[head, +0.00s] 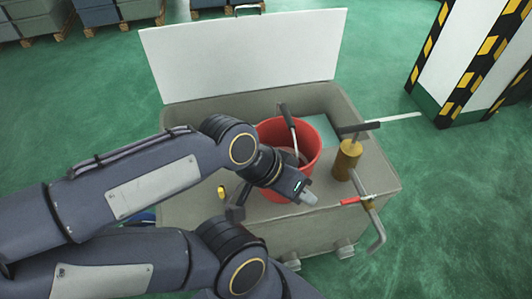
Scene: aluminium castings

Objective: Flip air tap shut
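The air tap has a red lever (353,201) on a grey metal pipe (375,222) with a bent lower end, at the front right of the stone-coloured box. The lever lies across the pipe and points left. My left gripper (309,198) is just left of the lever, in front of the red bucket, with a visible gap to the lever. Its grey fingertips show as one small block, so I cannot tell whether they are open or shut. I see nothing held in it.
A red bucket (312,133) with a dark-handled tool (288,117) stands on the box (290,228). A brass cylinder (346,162) with a dark handle stands close behind the tap. A white panel (240,55) rises at the back. A striped pillar (470,60) stands right; green floor there is clear.

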